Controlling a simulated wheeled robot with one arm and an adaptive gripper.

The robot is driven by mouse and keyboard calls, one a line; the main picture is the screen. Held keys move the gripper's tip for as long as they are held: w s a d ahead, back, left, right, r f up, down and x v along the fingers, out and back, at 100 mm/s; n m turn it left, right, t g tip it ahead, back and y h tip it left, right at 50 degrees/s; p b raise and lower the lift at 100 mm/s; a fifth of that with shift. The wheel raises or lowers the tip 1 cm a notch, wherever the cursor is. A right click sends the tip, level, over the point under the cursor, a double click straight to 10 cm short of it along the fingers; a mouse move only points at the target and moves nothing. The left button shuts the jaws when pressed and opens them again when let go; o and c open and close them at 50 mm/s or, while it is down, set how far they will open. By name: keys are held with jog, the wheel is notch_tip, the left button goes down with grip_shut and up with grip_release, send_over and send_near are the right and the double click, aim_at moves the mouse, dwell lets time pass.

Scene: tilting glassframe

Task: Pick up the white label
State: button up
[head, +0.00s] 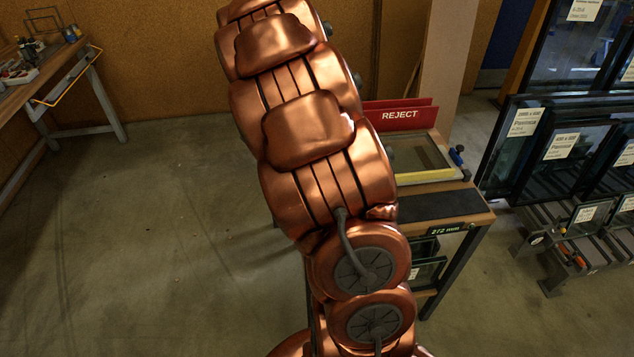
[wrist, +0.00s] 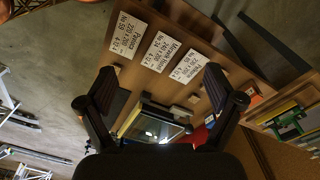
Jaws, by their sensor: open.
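In the wrist view, three white labels with black print lie in a row on a brown wooden surface: a left one (wrist: 127,35), a middle one (wrist: 160,52) and a right one (wrist: 189,67). I cannot tell which one the task names. My gripper (wrist: 159,80) is open and empty, its two dark fingers spread wide, with the labels beyond and between the fingertips. It appears apart from them. In the head view, my copper arm hides the gripper and these labels.
A bench (head: 478,218) with a red REJECT sign (head: 400,116) stands right of my arm in the head view. Glass racks (head: 500,150) fill the far right, and another workbench (head: 20,95) stands far left. A framed glass pane (wrist: 150,127) lies between the fingers. Left floor is clear.

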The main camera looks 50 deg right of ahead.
jog(key=shift+w+d+f+m+t+p, duration=0.1)
jog(key=shift+w+d+f+m+p, duration=0.25)
jog(key=shift+w+d+f+m, duration=1.25)
jog(key=shift+w+d+f+m+t+p, duration=0.15)
jog(key=shift+d+f+m+p, duration=0.3)
jog(key=shift+d+f, duration=2.5)
jog(key=shift+w+d+f+m+t+p, duration=0.15)
jog(key=shift+w+d+f+m, duration=1.2)
jog(key=shift+f, duration=1.45)
jog(key=shift+s+d+f+p, duration=0.2)
jog(key=shift+s+f, duration=0.1)
jog(key=shift+f, duration=0.35)
jog(key=shift+s+d+f+p, duration=0.1)
jog(key=shift+s+f+p, duration=0.15)
jog(key=shift+f, duration=0.35)
jog(key=shift+f+b, duration=0.3)
jog(key=shift+b, duration=0.3)
jog(key=c, duration=0.8)
